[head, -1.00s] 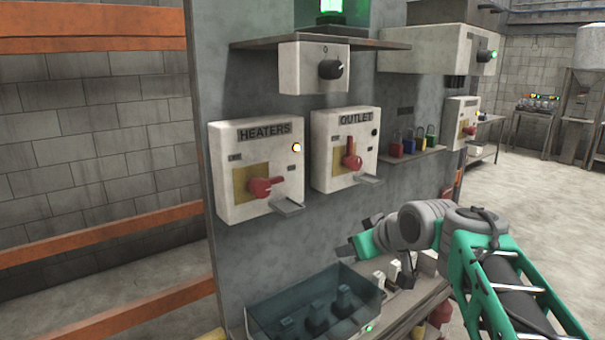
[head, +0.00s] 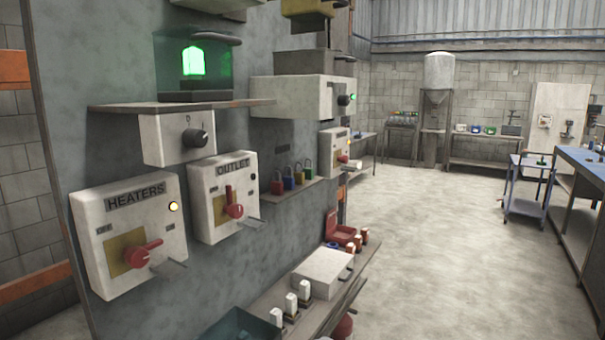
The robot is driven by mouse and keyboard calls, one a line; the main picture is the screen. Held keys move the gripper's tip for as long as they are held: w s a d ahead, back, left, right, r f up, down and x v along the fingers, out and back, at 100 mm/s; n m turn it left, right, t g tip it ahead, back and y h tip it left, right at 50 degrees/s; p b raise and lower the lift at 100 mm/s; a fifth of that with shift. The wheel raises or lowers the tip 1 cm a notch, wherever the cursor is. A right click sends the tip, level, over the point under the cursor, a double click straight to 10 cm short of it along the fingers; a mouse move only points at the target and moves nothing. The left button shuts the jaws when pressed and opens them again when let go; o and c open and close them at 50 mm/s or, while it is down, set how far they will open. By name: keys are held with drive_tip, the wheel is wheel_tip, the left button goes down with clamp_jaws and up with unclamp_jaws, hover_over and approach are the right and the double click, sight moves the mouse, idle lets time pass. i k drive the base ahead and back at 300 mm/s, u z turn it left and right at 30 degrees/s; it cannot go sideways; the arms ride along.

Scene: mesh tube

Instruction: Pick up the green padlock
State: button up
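The green padlock (head: 308,170) is small in the head view. It stands upright at the right end of a row on a narrow shelf (head: 290,197) fixed to the grey panel. To its left, in order, are a yellow padlock (head: 299,176), a blue padlock (head: 289,181) and a red padlock (head: 277,186). My gripper is out of the picture, so whether it is open or shut does not show.
The heaters box (head: 130,235) and outlet box (head: 222,195), with red handles, stick out left of the padlocks. A lower shelf holds a white box (head: 323,272) and a red case (head: 341,233). Open floor (head: 430,240) lies to the right, with a blue table (head: 580,165) beyond.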

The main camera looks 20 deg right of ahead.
sight(309, 172)
drive_tip(key=z, duration=1.65)
drive_tip(key=i, duration=2.35)
drive_tip(key=u, duration=3.4)
